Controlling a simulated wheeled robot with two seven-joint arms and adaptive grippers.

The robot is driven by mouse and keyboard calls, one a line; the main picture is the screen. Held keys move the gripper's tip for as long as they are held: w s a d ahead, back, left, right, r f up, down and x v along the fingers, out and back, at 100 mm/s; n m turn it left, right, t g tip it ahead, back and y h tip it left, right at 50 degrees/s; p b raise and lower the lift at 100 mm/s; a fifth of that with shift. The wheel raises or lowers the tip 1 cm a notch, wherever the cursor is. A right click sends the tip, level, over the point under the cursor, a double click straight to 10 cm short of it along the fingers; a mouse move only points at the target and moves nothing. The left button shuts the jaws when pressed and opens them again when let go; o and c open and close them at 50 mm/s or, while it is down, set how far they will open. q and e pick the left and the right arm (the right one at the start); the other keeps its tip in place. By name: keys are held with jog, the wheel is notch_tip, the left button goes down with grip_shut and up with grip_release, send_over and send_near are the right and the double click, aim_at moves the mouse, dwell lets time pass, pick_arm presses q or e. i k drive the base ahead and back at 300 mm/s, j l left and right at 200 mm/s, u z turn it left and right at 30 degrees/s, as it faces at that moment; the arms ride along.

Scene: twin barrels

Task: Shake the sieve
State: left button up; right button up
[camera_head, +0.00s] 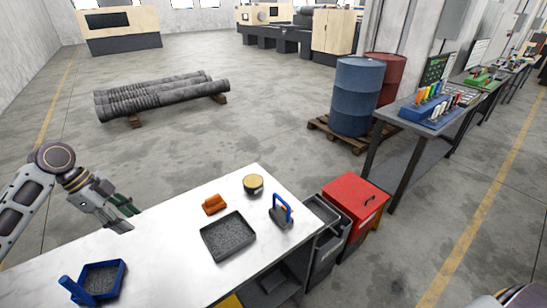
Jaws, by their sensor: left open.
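A blue square-framed thing (121,279), which looks like the sieve, lies at the left front of the white table (165,255). Its blue upright handle (73,290) is at its left, and its inside shows a dark grey, grainy surface. A black tray (204,241) with a grey speckled inside lies near the table's middle right. My left gripper (128,217) is open and empty, at the table's back left edge, behind and apart from the blue sieve. My right gripper is not in view; only a piece of my body shows at the bottom right corner.
An orange block (214,204), a round tin with a yellowish top (253,184) and a blue-handled tool (282,212) stand around the tray. Dark bins (325,238) and a red box (355,205) stand beyond the right edge. The table between sieve and tray is clear.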

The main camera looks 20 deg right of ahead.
aim_at(326, 214)
jog(key=z, duration=1.3)
